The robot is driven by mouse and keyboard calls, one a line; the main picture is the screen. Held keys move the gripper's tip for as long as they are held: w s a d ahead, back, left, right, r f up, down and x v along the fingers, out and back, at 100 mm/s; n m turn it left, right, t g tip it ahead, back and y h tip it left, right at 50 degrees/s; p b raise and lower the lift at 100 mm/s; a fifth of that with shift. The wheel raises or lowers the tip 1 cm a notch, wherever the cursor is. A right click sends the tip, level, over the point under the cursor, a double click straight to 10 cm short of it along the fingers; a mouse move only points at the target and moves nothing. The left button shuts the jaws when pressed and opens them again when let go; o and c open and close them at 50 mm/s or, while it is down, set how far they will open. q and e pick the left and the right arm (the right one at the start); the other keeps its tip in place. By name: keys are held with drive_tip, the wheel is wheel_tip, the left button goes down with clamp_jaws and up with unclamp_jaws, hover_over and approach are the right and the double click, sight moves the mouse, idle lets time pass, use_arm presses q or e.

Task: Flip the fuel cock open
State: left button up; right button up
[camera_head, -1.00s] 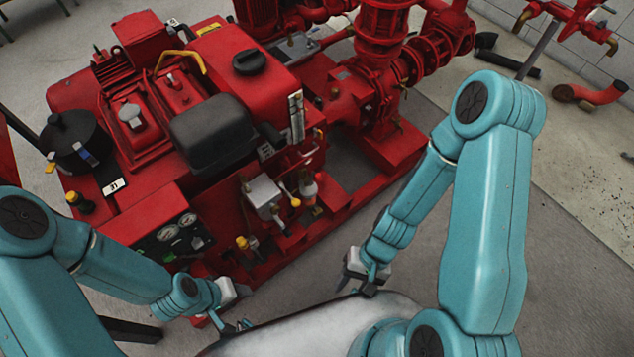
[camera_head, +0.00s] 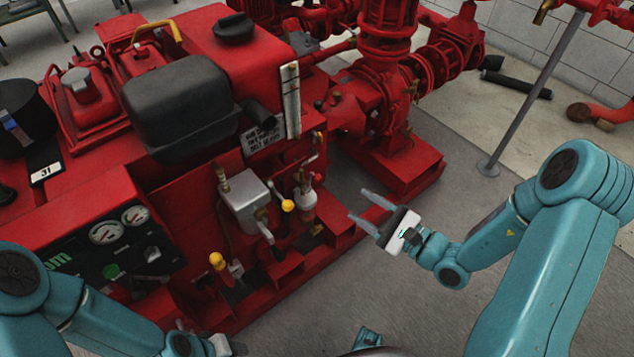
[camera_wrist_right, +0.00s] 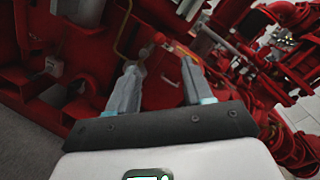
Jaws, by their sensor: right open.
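The red pump set (camera_head: 280,290) carries several small valves and levers on its near side. A yellow ball knob (camera_head: 288,206) sits beside a grey metal box (camera_head: 245,204), and a second yellow knob (camera_head: 217,260) stands lower left. A thin red-tipped lever (camera_head: 312,160) rises to the right of the box. I cannot tell which of these is the fuel cock. My right gripper (camera_head: 357,204) is open and empty, to the right of these fittings and apart from them. Its spread fingers also show in the right wrist view (camera_wrist_right: 162,66). My left gripper (camera_head: 218,345) is partly cut off at the bottom edge.
A gauge panel (camera_head: 128,238) is at the left, and a black box-shaped part (camera_head: 182,100) sits above the fittings. Large red pipes (camera_head: 385,95) stand behind. A grey post (camera_head: 530,95) rises at the right. Grey floor lies open beside the right arm.

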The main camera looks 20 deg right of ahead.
sight(317, 177)
drive_tip(key=b+x, duration=0.2)
drive_tip(key=x, duration=1.1)
drive_tip(key=shift+w+a, duration=0.25)
